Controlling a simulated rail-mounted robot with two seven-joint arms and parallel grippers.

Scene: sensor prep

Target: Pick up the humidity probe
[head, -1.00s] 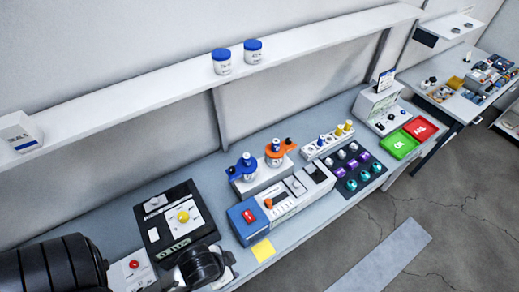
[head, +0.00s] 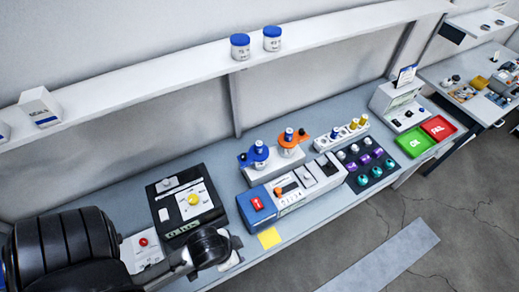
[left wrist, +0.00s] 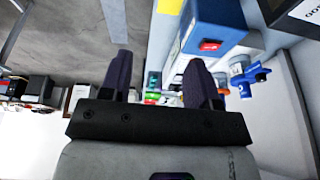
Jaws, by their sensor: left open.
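No thing is labelled legibly as the humidity probe, so I cannot tell which one it is. Small sensor-like parts with teal, purple and grey tops stand in rows in a dark tray (head: 377,182) in the middle of the bench. A white rack (head: 322,143) behind it holds parts with yellow and blue tops. My left gripper (left wrist: 158,78) shows in the left wrist view with two dark fingers apart and nothing between them. In the head view my left arm covers the lower left, and its fingers cannot be made out. My right gripper is out of view.
A blue and white device (head: 256,205) with a red switch stands left of the tray. A black box (head: 175,213) has a yellow knob. Green (head: 415,142) and red (head: 438,127) trays lie right. A shelf (head: 150,75) runs above.

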